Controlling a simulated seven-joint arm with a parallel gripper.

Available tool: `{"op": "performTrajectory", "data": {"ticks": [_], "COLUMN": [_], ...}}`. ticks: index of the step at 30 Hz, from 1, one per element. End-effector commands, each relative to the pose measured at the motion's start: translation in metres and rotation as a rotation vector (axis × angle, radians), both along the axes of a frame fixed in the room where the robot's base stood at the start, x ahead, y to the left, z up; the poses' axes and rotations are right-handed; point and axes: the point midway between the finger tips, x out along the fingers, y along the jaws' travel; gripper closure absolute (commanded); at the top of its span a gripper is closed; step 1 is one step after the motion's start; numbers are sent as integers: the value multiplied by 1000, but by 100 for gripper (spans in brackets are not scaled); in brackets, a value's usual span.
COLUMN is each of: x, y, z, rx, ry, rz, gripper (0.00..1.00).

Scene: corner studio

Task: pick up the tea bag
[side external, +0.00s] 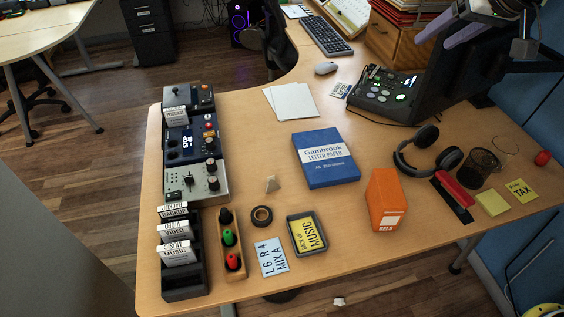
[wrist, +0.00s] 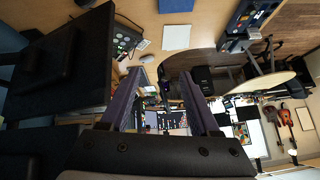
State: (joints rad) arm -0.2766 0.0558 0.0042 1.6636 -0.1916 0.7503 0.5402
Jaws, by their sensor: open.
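The tea bag (side external: 271,184) looks like a small pale pyramid. It stands on the desk in the side external view, left of the blue letter paper box (side external: 325,158) and above a dark roll of tape (side external: 262,216). I cannot make it out in the wrist view. My gripper (wrist: 158,78) shows two purple fingers spread apart with nothing between them. In the side external view my gripper (side external: 452,22) is at the top right, raised above the desk and far from the tea bag.
An orange box (side external: 385,200), headphones (side external: 428,152) and a mesh cup (side external: 476,168) stand to the right. A grey tray (side external: 291,233), a wooden holder (side external: 241,267) and dark devices (side external: 190,150) lie below and left. White paper (side external: 290,102) lies above the tea bag; bare desk surrounds it.

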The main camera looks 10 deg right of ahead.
Motion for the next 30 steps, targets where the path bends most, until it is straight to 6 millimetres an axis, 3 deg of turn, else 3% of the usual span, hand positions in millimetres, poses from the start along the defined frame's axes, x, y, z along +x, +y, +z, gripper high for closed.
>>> {"op": "performTrajectory", "data": {"ticks": [1, 6, 12, 18, 21, 26, 30], "x": [20, 69, 101, 95, 82, 67, 72], "y": [20, 84, 168, 235, 253, 268, 272], "z": [-13, -60, -142, -237, -276, -306, -321], "rx": [-2, -10, -47, -110, -138, -163, -165], "ry": [15, 49, 109, 195, 240, 278, 278], "rz": [20, 75, 164, 264, 298, 331, 334], "gripper": [37, 37, 37, 37, 37, 37, 37]}}
